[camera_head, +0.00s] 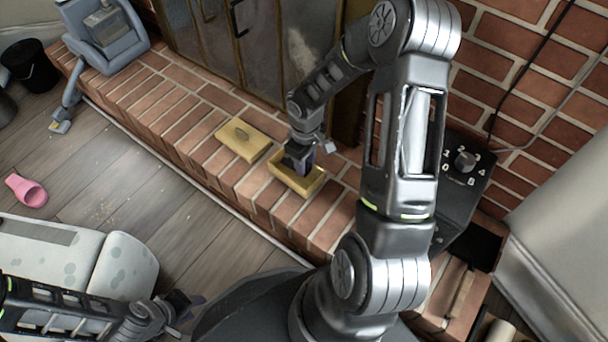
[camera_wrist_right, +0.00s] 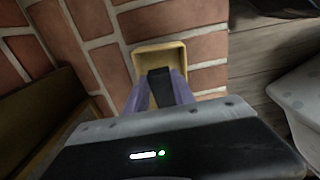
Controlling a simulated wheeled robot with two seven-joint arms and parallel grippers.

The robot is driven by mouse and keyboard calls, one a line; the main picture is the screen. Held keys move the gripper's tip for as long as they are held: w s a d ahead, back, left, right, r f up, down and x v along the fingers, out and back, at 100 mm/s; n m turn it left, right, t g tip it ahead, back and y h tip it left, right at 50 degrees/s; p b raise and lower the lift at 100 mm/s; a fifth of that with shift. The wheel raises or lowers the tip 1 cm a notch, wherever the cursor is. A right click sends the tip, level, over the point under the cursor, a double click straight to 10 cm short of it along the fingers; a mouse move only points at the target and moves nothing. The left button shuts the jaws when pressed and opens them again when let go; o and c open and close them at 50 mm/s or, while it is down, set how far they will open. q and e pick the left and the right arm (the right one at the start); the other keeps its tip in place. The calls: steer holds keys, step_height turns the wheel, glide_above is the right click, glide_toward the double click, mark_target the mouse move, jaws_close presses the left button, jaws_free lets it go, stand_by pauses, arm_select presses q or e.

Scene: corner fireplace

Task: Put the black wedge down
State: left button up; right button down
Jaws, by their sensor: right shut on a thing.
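My right gripper (camera_head: 299,161) is at the small open yellow box (camera_head: 311,188) on the brick hearth. In the right wrist view its two purple fingers (camera_wrist_right: 160,82) are shut on the black wedge (camera_wrist_right: 161,93), and the box (camera_wrist_right: 142,67) lies just past the fingertips. The wedge is hard to make out in the head view, and I cannot tell whether it touches the box floor. My left gripper (camera_head: 186,303) is low at the left, away from the hearth; its opening is unclear.
The fireplace doors (camera_head: 250,50) stand behind. A black control box with a numbered dial (camera_head: 465,160) is to the right. A pink object (camera_head: 28,191) and a black bucket (camera_head: 30,66) are at the left.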

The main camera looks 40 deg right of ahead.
steer(key=shift+f, duration=0.35)
steer(key=shift+f+b, duration=0.85)
steer(key=shift+f, duration=1.05)
steer(key=shift+f, duration=0.2)
steer(key=c, duration=1.3)
jaws_free()
steer(key=shift+c, duration=0.2)
steer(key=shift+r, duration=0.15)
